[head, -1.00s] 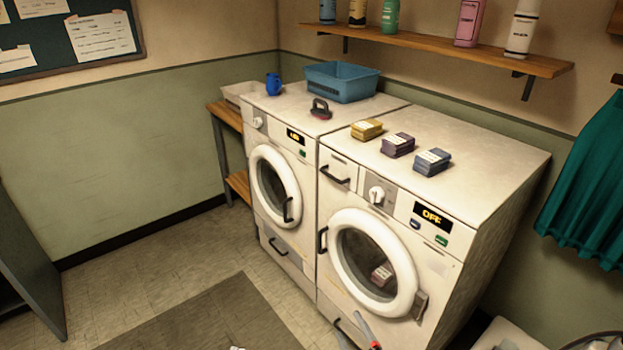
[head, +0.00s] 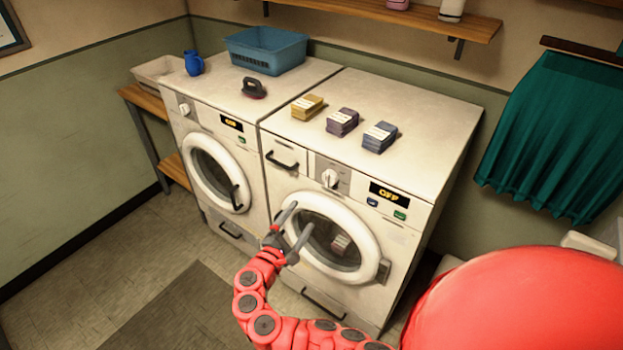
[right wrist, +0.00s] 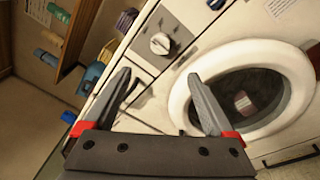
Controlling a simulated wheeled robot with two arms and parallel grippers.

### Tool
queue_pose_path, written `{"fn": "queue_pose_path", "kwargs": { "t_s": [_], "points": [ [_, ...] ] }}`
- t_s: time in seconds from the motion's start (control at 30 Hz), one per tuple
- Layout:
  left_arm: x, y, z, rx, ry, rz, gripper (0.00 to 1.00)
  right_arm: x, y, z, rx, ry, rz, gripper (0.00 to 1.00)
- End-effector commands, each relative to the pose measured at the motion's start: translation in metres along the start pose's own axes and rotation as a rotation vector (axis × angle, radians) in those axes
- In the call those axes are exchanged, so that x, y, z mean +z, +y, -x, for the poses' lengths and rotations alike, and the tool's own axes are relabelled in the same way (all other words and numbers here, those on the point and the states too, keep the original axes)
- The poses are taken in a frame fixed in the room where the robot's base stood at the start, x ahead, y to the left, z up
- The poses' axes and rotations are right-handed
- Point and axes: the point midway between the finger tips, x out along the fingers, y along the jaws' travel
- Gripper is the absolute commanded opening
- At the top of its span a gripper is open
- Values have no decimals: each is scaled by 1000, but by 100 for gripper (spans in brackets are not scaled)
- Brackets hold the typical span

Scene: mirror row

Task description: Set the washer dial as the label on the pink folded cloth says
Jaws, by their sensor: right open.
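The right front-loading washer (head: 400,270) has a white dial (head: 330,178) at the left of its panel; the dial also shows in the right wrist view (right wrist: 160,43). Its display (head: 387,194) reads OFF. The pink folded cloth (head: 341,243) is behind the glass of its shut round door. Its pale label shows in the right wrist view (right wrist: 241,100) too, but is too small to read. My right gripper (head: 302,215) is open and empty, in front of the door's upper left, below the dial. My left gripper is not in view.
Yellow (head: 307,107), purple (head: 342,122) and blue (head: 379,137) labelled folded cloths lie on the washer top. A second machine (head: 180,130) stands at left, with a blue basket (head: 265,52) and a dark brush-like object (head: 253,88) on top. Open floor lies in front.

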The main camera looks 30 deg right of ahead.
Motion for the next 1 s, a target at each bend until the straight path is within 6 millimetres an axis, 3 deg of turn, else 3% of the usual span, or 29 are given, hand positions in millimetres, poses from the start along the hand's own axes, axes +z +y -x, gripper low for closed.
{"fn": "queue_pose_path", "kwargs": {
  "t_s": [0.4,0.77,1.0],
  "points": [
    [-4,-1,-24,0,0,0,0,0,1,-82,-2,1,1,90],
    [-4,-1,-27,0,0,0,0,-2,-1,-131,-3,4,0,90],
    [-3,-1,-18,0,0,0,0,-2,0,-154,0,3,-4,90]
  ]
}}
